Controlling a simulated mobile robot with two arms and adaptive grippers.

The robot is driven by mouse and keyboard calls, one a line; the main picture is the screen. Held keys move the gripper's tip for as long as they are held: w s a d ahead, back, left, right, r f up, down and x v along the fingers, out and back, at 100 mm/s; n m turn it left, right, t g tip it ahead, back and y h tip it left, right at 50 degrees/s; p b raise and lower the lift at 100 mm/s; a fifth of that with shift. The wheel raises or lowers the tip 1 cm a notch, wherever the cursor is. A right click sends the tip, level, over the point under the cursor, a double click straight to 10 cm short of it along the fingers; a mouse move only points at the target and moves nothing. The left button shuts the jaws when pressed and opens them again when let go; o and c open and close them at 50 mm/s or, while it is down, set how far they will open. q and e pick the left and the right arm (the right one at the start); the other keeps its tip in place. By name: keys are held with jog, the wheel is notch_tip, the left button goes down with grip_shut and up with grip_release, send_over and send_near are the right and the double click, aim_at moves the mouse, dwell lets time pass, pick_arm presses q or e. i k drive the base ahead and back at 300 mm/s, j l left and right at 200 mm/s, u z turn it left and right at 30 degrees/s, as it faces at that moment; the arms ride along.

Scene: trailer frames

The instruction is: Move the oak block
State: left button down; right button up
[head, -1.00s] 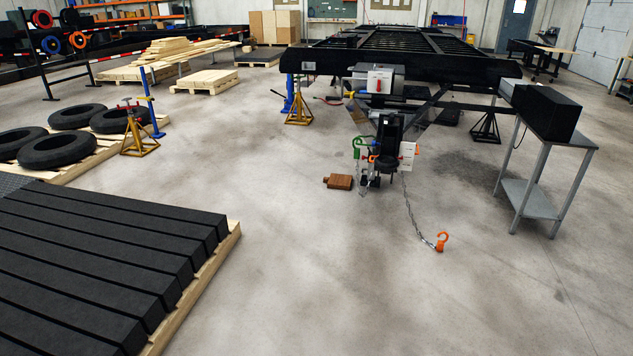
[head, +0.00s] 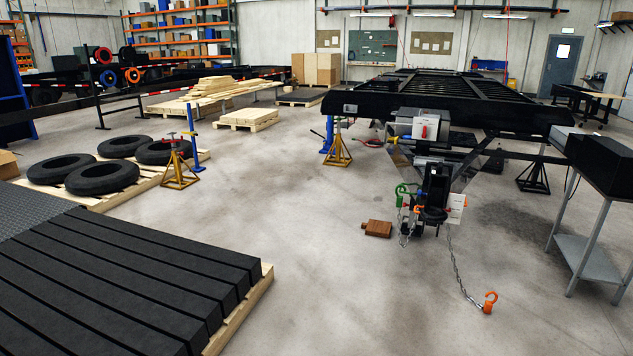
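The oak block (head: 377,229) is a small brown wooden block lying on the concrete floor. It sits just left of the trailer's coupler and jack (head: 433,200), close to the green hook and hanging chain. Neither of my grippers shows in the head view, so I cannot see whether they are open or shut.
A chain with an orange hook (head: 489,302) trails on the floor right of the block. The trailer frame (head: 450,110) stands behind. A pallet with dark beams (head: 120,270) fills the lower left; a grey table (head: 590,255) stands right. The middle floor is clear.

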aim_at(382, 228)
jog(key=i, duration=1.85)
jog(key=l+z, duration=0.05)
